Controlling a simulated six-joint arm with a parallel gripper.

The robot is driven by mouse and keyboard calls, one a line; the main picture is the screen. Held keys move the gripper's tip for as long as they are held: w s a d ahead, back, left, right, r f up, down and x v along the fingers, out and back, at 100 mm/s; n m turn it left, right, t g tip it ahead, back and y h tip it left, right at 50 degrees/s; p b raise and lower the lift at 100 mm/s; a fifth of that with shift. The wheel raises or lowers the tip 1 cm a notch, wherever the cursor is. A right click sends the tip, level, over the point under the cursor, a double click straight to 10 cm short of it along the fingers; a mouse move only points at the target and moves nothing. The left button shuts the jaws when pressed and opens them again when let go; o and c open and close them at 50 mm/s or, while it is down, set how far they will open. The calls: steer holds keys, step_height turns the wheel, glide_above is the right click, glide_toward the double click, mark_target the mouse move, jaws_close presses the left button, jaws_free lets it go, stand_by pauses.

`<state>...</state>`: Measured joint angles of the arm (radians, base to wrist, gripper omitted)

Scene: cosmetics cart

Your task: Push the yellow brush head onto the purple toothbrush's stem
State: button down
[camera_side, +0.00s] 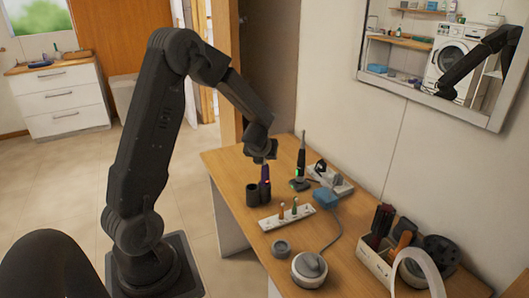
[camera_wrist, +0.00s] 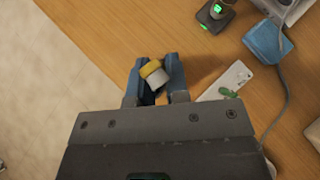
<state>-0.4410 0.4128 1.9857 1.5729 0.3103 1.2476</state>
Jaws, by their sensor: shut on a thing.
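My gripper (camera_side: 262,158) is over the left end of the table, pointing down. In the wrist view its two blue fingers (camera_wrist: 156,78) are shut on the yellow brush head (camera_wrist: 151,68), which shows a yellow part and a pale part between them.
A white rack (camera_side: 287,218) with several small heads stands in front of the toothbrush. A dark toothbrush (camera_side: 301,160) on a green-lit base and a blue box (camera_side: 325,198) are to the right. A round grey device (camera_side: 309,268) and a filled organizer (camera_side: 376,265) are nearer.

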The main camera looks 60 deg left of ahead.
steer(key=shift+f, duration=0.85)
steer(key=c, duration=1)
jaws_free()
steer(key=shift+c, duration=0.2)
steer(key=v, duration=1.4)
steer(key=shift+a, duration=0.1)
